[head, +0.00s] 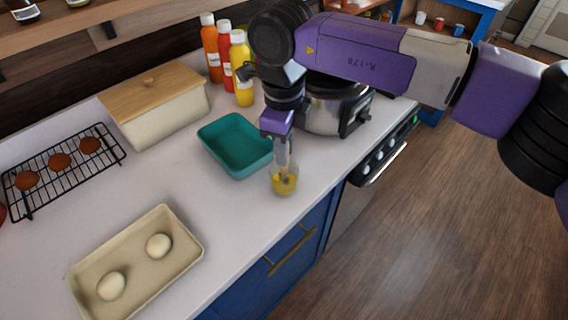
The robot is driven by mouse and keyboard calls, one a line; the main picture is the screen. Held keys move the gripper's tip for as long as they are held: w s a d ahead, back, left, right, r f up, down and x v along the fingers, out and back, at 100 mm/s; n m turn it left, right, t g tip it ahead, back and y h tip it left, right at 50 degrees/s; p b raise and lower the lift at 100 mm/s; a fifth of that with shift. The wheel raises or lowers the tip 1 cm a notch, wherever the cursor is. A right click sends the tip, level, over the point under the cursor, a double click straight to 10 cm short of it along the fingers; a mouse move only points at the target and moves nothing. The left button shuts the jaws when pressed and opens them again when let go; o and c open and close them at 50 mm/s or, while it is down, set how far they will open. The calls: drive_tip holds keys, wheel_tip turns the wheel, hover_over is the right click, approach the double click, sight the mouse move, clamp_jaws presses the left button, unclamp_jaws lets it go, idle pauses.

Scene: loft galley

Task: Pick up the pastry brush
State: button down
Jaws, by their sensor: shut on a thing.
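My gripper (282,156) points down above a small clear cup (274,188) near the front edge of the white counter. It is shut on the pastry brush (284,174), whose brownish lower part shows below the fingers. The brush stands about upright, with its lower end inside the cup. Yellow stuff in the cup surrounds the low end, so the bristles are hard to make out. I cannot tell whether the brush touches the cup's bottom.
A teal tray (215,128) stands just left of the cup. A steel pot (318,114) and sauce bottles (241,70) are behind. A beige tray (180,219) holds two pale dough balls. A wire rack (75,182), a wooden-lidded box (160,121) and the counter edge are nearby.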

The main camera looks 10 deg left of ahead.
drive_tip(key=shift+r, duration=0.1)
wheel_tip(320, 180, up, 20)
drive_tip(key=b, duration=0.2)
idle(0.4)
idle(2.2)
